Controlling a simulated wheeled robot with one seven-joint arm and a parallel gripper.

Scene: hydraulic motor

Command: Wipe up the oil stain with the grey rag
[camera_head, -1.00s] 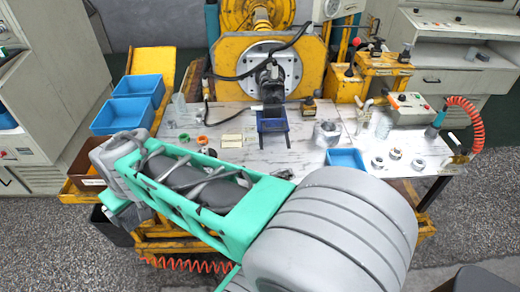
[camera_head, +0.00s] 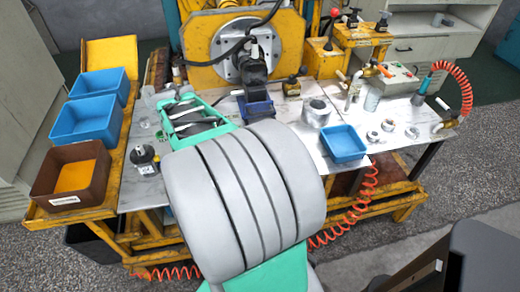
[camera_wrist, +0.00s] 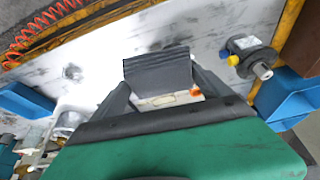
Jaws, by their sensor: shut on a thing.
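In the wrist view, my gripper (camera_wrist: 160,88) is shut on the grey rag (camera_wrist: 158,70), a dark grey folded block between its two fingers. The rag is over the white worktable (camera_wrist: 100,48); I cannot tell whether it touches the surface. Dark grey smears (camera_wrist: 172,42) show on the tabletop just beyond the rag, and a small dark spot (camera_wrist: 72,72) lies to its left. I cannot tell which of these marks is the oil stain. In the head view my arm covers the gripper, the rag and this part of the table.
A cylindrical part (camera_wrist: 250,60) with a yellow knob stands right of the rag; the head view shows it too (camera_head: 145,158). Blue bins (camera_head: 85,120) and a brown box (camera_head: 72,178) line the left edge. A blue tray (camera_head: 343,143), several metal rings and a red coiled hose (camera_head: 458,85) are right.

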